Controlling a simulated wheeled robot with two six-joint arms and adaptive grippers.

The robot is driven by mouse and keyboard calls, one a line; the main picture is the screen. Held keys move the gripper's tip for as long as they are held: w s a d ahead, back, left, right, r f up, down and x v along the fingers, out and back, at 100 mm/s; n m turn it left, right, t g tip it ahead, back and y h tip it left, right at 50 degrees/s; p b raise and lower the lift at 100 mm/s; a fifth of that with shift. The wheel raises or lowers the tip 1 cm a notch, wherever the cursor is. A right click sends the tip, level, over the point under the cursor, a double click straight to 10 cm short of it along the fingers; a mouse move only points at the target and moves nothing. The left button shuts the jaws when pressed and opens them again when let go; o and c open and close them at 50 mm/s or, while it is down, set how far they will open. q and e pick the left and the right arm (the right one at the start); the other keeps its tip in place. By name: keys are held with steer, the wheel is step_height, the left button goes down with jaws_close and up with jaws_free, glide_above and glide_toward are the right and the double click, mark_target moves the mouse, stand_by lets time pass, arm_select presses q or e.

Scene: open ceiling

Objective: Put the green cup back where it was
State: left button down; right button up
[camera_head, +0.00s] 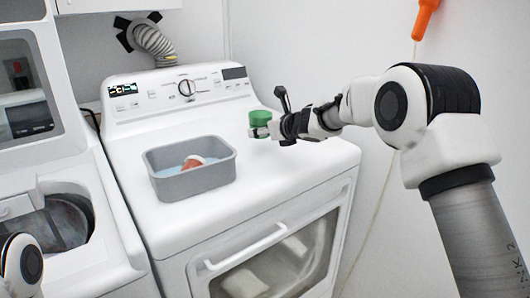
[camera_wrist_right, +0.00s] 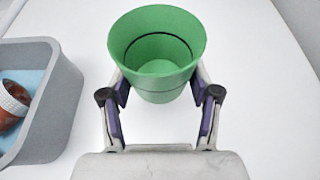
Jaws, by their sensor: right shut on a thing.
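The green cup (camera_head: 261,119) is at the back right of the white dryer top. In the right wrist view the cup (camera_wrist_right: 158,85) is upright, open side up, and looks empty. My right gripper (camera_head: 264,131) has its fingers closed on both sides of the cup; the fingers also show in the right wrist view (camera_wrist_right: 157,92). I cannot tell whether the cup's base touches the dryer top. My left gripper is not in view; only a bit of my left arm shows at the lower left.
A grey tub (camera_head: 208,184) with blue content and a reddish-brown object (camera_head: 193,161) stands left of the cup on the dryer (camera_head: 290,180). A washer (camera_head: 100,220) with an open drum is at left. A wall stands behind.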

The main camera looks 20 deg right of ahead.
mark_target(265, 154)
steer(key=f, duration=0.3)
steer(key=f+b, duration=0.1)
steer(key=f, duration=0.1)
steer(key=shift+w+d, duration=0.1)
steer(key=shift+d, duration=0.15)
steer(key=shift+a+f, duration=0.1)
steer(key=shift+f, duration=0.05)
steer(key=shift+f, duration=0.1)
steer(key=shift+f+b, duration=0.1)
steer(key=shift+b, duration=0.2)
steer(key=o, duration=1.2)
